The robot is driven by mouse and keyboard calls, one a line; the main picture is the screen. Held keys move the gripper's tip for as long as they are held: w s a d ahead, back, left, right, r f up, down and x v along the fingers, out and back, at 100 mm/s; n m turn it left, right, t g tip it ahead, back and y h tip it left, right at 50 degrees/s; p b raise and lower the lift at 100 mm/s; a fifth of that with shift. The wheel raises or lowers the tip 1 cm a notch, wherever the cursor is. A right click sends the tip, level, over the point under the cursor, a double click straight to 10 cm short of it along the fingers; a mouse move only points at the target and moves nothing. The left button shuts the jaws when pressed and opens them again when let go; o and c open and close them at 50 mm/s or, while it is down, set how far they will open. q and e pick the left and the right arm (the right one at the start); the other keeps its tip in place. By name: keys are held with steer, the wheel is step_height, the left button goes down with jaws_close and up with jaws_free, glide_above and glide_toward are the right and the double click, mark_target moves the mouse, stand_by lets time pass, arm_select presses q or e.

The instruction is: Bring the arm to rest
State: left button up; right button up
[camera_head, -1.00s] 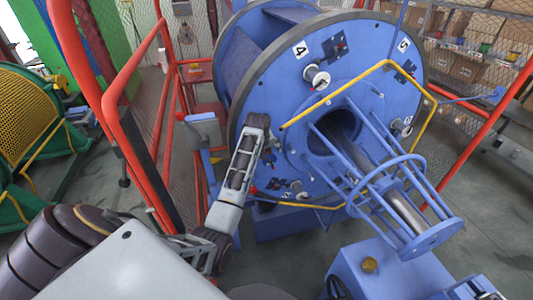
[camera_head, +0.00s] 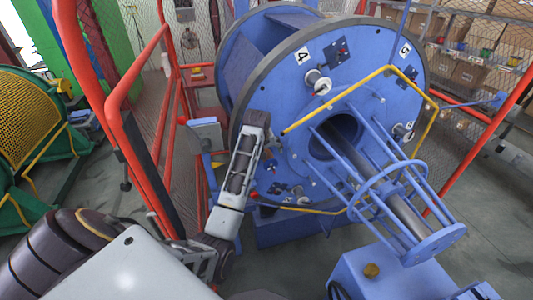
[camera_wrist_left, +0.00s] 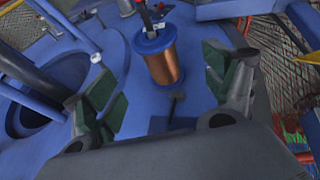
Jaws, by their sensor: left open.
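My left arm (camera_head: 237,180) rises from the lower left in the head view, in front of the left part of the blue strander disc (camera_head: 310,90). Its fingers do not show clearly there. In the left wrist view my left gripper (camera_wrist_left: 165,95) is open, with its two dark green finger pads wide apart. Nothing is held between them. A copper wire spool (camera_wrist_left: 163,62) with blue flanges stands beyond the fingers, seen in the gap. I cannot tell how far off it is. My right gripper is not in view.
Red railings (camera_head: 115,100) run close to the left of my arm. A yellow bent bar (camera_head: 335,97) and a blue rod cage (camera_head: 420,215) stick out from the disc. A green frame (camera_head: 30,210) stands far left. Grey floor (camera_head: 490,235) is open at right.

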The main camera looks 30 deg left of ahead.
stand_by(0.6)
arm_select(q)
steer(key=s+d+f+m+g+h, duration=0.1)
steer(key=s+d+f+m, duration=0.25)
steer(key=s+d, duration=0.55)
steer(key=s+d+f+m, duration=0.3)
steer(key=s+d+m, duration=0.15)
steer(key=s, duration=0.75)
steer(key=s+d+f+m+g+h, duration=0.1)
steer(key=s+d+f+m, duration=0.4)
steer(key=s, duration=0.6)
step_height(320, 180, down, 33)
steer(key=s+g+b, duration=0.1)
steer(key=s+b, duration=0.1)
steer(key=s+a+f+g+b, duration=0.1)
steer(key=s+a+f+b, duration=0.1)
steer(key=s+f, duration=2)
steer(key=shift+s+a+f, duration=0.25)
steer(key=shift+a+f, duration=0.1)
steer(key=shift+a, duration=0.2)
